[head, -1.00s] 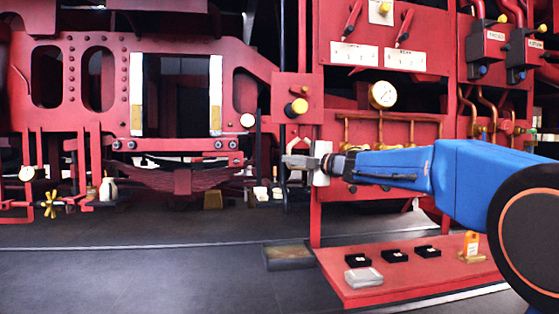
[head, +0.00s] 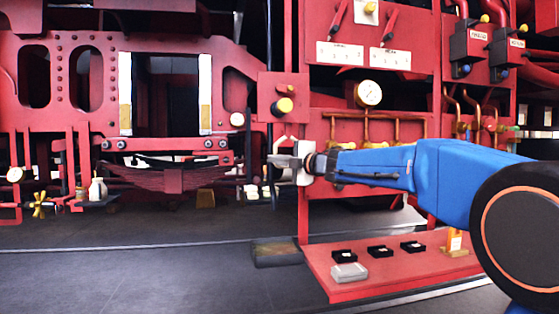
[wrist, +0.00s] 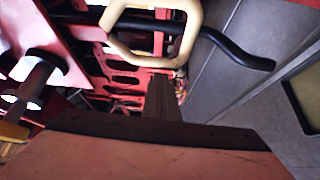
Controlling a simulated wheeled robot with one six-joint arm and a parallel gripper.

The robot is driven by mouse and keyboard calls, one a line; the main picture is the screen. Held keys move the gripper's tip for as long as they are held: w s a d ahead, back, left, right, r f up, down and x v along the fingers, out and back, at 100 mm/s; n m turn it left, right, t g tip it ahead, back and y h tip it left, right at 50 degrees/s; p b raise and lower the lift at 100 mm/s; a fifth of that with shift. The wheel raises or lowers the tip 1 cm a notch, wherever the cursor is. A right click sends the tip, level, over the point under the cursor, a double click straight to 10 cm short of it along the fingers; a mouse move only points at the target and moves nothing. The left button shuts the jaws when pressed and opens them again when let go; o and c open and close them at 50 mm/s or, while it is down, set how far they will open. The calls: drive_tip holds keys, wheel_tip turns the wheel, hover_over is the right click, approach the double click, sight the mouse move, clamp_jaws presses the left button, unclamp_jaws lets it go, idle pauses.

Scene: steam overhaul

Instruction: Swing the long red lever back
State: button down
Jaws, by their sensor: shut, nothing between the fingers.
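Two red levers stand on the red panel at the top of the head view, a left one (head: 338,17) and a right one (head: 391,22). Each is tilted above a white scale plate. The left lever runs out of the top of the picture; I cannot tell for sure which is the long one. My gripper (head: 274,160) is shut and empty, pointing left, well below and left of both levers. In the wrist view its dark fingers (wrist: 162,98) lie together. No red lever can be made out clearly there.
A cream loop handle (wrist: 185,35) and a black bent rod (wrist: 235,52) are close ahead in the wrist view. A black and yellow knob (head: 283,106) sits above my gripper. A red bench (head: 400,272) with small black boxes stands low right. The grey floor (head: 130,270) is open.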

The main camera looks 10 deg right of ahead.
drive_tip(key=s+d, duration=0.2)
drive_tip(key=s, duration=0.6)
drive_tip(key=shift+s+r+y, duration=0.25)
drive_tip(key=shift+s+y, duration=0.05)
drive_tip(key=shift+s, duration=0.05)
drive_tip(key=shift+d, duration=0.1)
